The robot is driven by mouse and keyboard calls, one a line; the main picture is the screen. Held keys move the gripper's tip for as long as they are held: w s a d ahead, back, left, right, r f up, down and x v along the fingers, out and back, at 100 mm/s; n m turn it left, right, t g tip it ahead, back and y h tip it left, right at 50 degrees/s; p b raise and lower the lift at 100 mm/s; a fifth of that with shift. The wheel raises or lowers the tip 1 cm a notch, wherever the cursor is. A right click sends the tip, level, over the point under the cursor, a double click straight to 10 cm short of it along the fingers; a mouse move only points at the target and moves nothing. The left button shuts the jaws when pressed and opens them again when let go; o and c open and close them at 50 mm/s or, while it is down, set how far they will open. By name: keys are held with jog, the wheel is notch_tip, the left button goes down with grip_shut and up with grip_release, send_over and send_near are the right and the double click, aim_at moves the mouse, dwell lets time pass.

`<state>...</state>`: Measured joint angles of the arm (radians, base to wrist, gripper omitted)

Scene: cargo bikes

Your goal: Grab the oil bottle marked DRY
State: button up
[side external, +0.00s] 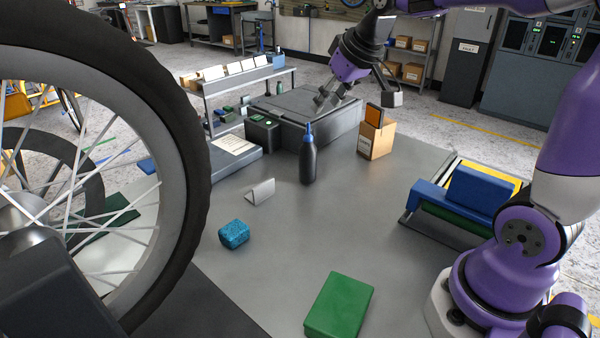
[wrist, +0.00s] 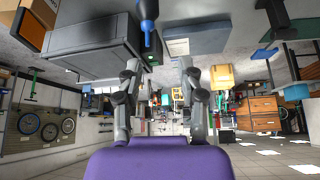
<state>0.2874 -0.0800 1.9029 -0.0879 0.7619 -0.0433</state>
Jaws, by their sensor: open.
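A dark bottle with a blue nozzle (side external: 307,158) stands upright on the grey bench, near its middle. I cannot read any DRY marking on it. The blue nozzle and part of the dark body also show at the top edge of the wrist view (wrist: 148,10). My gripper (side external: 357,95) is open and empty, tilted, above and behind the bottle near the grey case. Its spread fingers also show in the wrist view (wrist: 159,68), apart from the bottle. A smaller blue-capped bottle (side external: 279,58) stands on the rear rack; its marking is unreadable.
A grey case (side external: 310,108) lies behind the bottle, with a cardboard box (side external: 376,138) to the right. A small tent card (side external: 260,191), blue sponge-like block (side external: 234,234) and green block (side external: 337,306) lie in front. A large wheel (side external: 180,150) blocks the left.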

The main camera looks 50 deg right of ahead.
aim_at(309, 123)
jog(key=w+d+f, duration=0.2)
jog(key=w, duration=0.1)
jog(key=w+d+f, duration=0.1)
jog(key=f, duration=0.1)
jog(key=shift+w, duration=0.35)
jog(key=x, duration=0.6)
jog(key=shift+f, duration=0.15)
grip_shut()
